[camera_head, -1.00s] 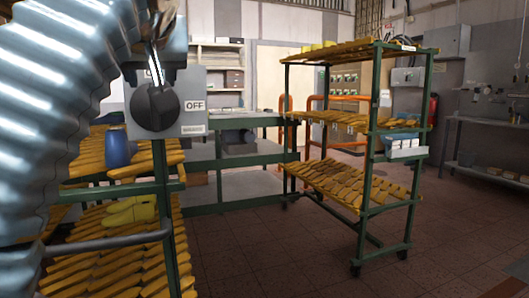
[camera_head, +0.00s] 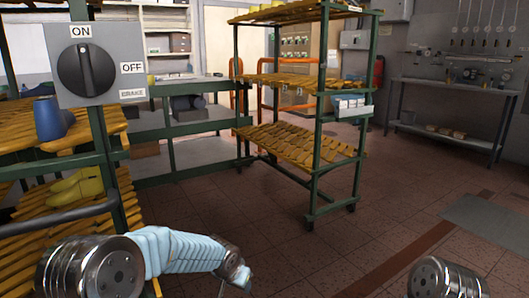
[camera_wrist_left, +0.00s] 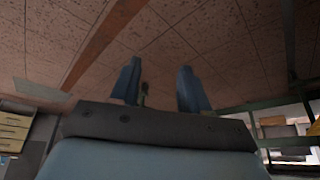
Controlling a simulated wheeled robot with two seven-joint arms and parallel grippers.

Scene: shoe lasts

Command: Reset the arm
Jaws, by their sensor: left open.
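My left arm (camera_head: 180,250) is folded low at the bottom left of the head view, with a ribbed light blue sleeve. My left gripper shows in the left wrist view (camera_wrist_left: 160,88); its two blue fingers are apart with nothing between them, against a tiled floor. Part of my right arm (camera_head: 447,280) shows at the bottom right edge of the head view; its gripper is out of view. The grey switch box (camera_head: 65,45) with ON, OFF and BRAKE labels stands clear of the left arm. Its black knob (camera_head: 86,71) sits roughly upright, towards ON.
A grey workbench (camera_head: 455,90) stands at the right. The floor (camera_head: 380,220) between is open.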

